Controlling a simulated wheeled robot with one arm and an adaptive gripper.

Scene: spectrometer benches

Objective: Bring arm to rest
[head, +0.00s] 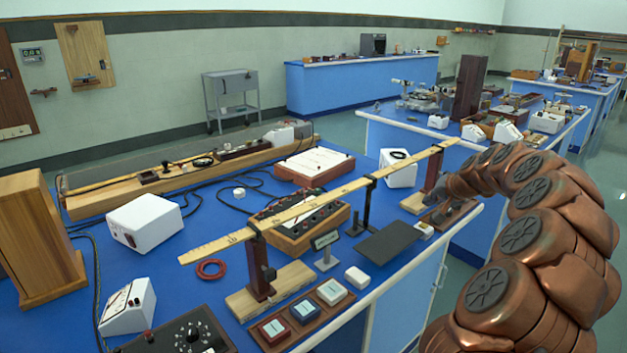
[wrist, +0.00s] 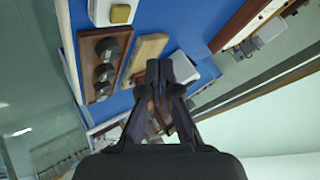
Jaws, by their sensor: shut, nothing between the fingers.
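My gripper (wrist: 166,75) shows in the wrist view with its two dark fingers meeting at the tips, shut and empty. Behind the tips lie a blue bench top, a pale wooden block (wrist: 147,55) and a brown board with dark round parts (wrist: 104,68). I cannot tell how far the fingertips are from them. In the head view my copper arm arches from the lower right up and over the bench's right edge. Its far end comes down near the right end of the wooden rule (head: 315,200); the fingers cannot be made out there.
The blue bench (head: 190,275) carries the raised rule on stands, a white box (head: 145,222), a control box (head: 189,335) and a tray of blocks (head: 303,312). Another crowded bench (head: 400,130) stands behind. A grey trolley (head: 230,98) is by the wall.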

